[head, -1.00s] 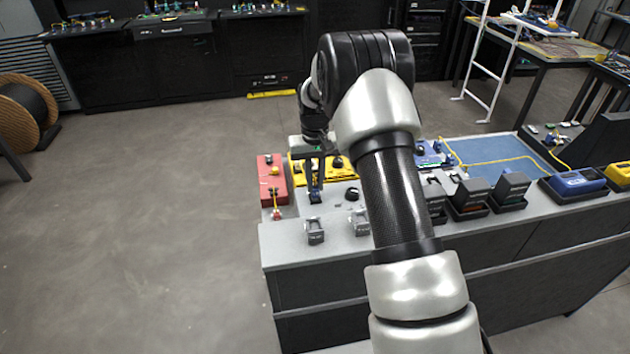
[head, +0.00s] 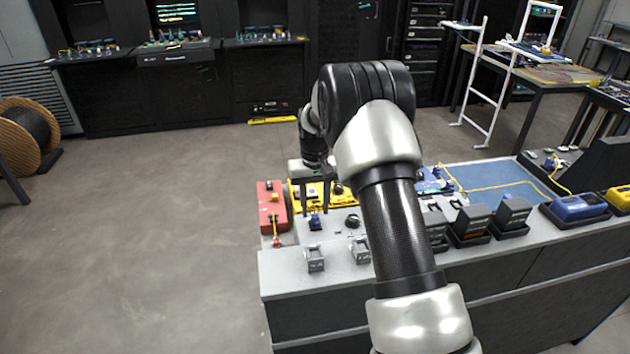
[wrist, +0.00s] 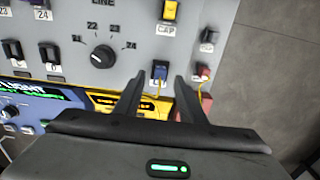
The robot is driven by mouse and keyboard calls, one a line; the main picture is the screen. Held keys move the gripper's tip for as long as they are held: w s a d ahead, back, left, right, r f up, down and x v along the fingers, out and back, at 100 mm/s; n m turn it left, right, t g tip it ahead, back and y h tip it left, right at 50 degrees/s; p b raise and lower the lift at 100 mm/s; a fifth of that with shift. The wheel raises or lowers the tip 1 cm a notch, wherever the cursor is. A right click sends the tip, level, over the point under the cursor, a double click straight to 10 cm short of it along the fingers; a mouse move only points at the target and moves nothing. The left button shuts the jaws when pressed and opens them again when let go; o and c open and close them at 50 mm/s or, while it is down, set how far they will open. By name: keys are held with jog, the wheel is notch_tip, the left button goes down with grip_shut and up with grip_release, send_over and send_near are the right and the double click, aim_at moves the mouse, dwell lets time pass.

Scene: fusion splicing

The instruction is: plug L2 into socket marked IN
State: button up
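A blue plug (wrist: 160,72) with a yellow cable stands at the grey panel (wrist: 128,22) in the wrist view; it shows as a small blue block (head: 315,222) in the head view. No L2 or IN marking is readable, and I cannot tell how deep the plug sits. My gripper (wrist: 160,77) is open, one finger on each side of the blue plug, with gaps showing between. In the head view, its two fingers (head: 315,208) stand apart just above the plug.
A rotary knob (wrist: 103,56) with line numbers is left of the plug. A yellow CAP block (wrist: 170,11) is beyond it. Grey (wrist: 208,38) and red (wrist: 203,71) connectors are close on the right. A yellow unit (head: 343,192) and red box (head: 270,207) stand behind.

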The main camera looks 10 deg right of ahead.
notch_tip(320, 180, up, 16)
dwell(0.3)
